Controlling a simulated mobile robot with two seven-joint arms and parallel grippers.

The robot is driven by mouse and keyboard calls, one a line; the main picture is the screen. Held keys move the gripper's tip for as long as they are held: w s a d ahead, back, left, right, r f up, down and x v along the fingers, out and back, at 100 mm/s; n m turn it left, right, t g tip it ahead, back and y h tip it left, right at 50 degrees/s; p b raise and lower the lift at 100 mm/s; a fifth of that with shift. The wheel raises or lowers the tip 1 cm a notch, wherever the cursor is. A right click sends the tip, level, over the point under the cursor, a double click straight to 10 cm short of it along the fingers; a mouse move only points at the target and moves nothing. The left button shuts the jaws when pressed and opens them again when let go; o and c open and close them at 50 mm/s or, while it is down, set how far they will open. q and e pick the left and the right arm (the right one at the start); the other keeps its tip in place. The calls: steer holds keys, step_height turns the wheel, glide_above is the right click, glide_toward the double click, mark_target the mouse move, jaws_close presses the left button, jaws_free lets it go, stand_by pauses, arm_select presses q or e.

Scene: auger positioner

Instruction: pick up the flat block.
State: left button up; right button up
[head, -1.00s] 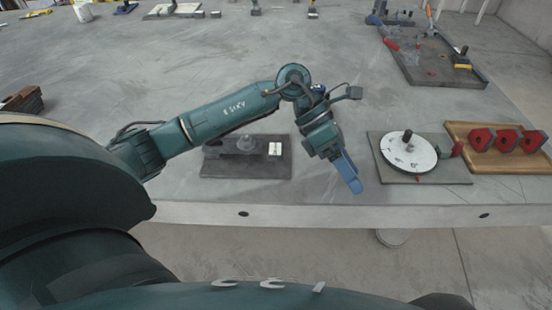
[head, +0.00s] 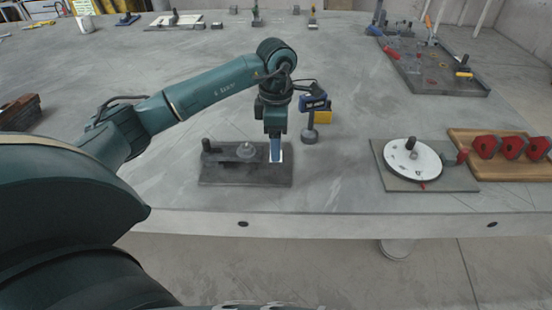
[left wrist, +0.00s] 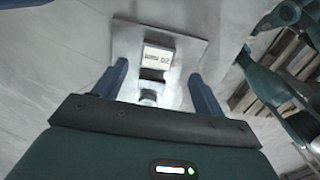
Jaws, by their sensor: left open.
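A small pale flat block (head: 281,157) lies at the right end of a dark plate (head: 225,175) on the table, partly hidden by my left gripper in the head view. In the left wrist view the block (left wrist: 158,57) shows dark marks on its face, on the plate (left wrist: 185,48). My left gripper (head: 275,157) points down over the block. In the left wrist view its two fingers (left wrist: 158,70) are apart, one to each side, with nothing held between them. Whether they touch the plate cannot be told. My right gripper is not in view.
A white dial (head: 411,160) and wooden tray (head: 480,174) lie further right.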

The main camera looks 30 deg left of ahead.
arm_select(q)
step_height(320, 180, down, 5)
steer(key=shift+w+a+f, duration=0.1)
steer(key=shift+w+a, duration=0.05)
steer(key=shift+c, duration=0.2)
steer(key=c, duration=1.2)
